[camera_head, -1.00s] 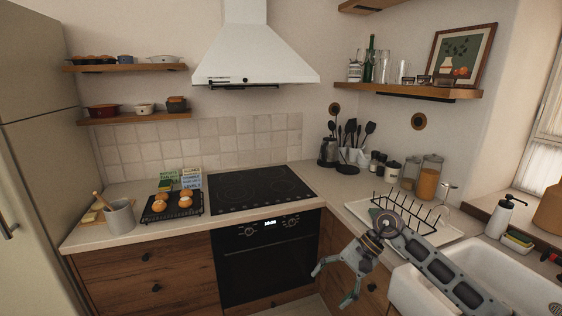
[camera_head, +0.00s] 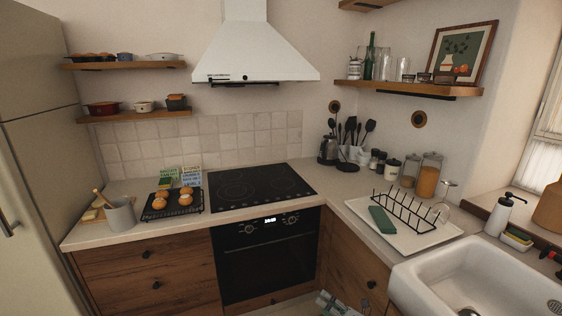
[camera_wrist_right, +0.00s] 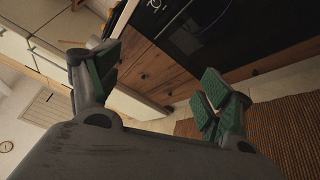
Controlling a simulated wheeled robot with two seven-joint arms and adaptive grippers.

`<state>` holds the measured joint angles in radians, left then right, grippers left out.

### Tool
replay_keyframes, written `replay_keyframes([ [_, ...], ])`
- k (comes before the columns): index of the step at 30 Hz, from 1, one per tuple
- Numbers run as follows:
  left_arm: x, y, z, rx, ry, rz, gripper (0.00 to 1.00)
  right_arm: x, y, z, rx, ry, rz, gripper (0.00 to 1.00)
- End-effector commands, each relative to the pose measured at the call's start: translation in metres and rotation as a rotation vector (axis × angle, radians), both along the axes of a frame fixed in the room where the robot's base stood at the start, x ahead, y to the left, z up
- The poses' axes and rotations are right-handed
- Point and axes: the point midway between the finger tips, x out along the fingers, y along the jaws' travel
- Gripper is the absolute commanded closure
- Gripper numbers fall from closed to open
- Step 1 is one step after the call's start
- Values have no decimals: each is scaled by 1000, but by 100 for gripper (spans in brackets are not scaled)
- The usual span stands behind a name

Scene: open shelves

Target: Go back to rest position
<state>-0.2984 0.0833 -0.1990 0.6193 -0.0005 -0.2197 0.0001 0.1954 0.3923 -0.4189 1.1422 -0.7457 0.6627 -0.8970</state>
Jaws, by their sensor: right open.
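My right gripper (camera_head: 338,304) shows only in part at the bottom edge of the head view, low in front of the wooden cabinets. In the right wrist view its fingers (camera_wrist_right: 158,88) with green pads are spread wide, and nothing is between them. Past them that view shows the cabinet fronts, the dark oven and the floor, tilted. My left gripper is in neither view.
The white sink (camera_head: 480,275) and the counter with a drying tray (camera_head: 425,238), black rack (camera_head: 405,210) and green object (camera_head: 382,219) are at the right. The oven (camera_head: 268,260) is at centre. A brown rug (camera_wrist_right: 285,125) lies on the floor.

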Motion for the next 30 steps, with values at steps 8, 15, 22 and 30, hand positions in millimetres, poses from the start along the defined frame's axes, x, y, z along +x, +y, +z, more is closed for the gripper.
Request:
replay_keyframes([
  [8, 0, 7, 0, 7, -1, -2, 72, -35, -44, -111, 228, 390, -313, 20],
  [15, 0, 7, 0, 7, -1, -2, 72, -88, -75, -197, 390, 668, -561, 20],
  [22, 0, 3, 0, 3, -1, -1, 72, -154, -97, -269, 525, 898, -791, 20],
  [30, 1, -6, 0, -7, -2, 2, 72, -246, -114, -341, 659, 1135, -1059, 20],
])
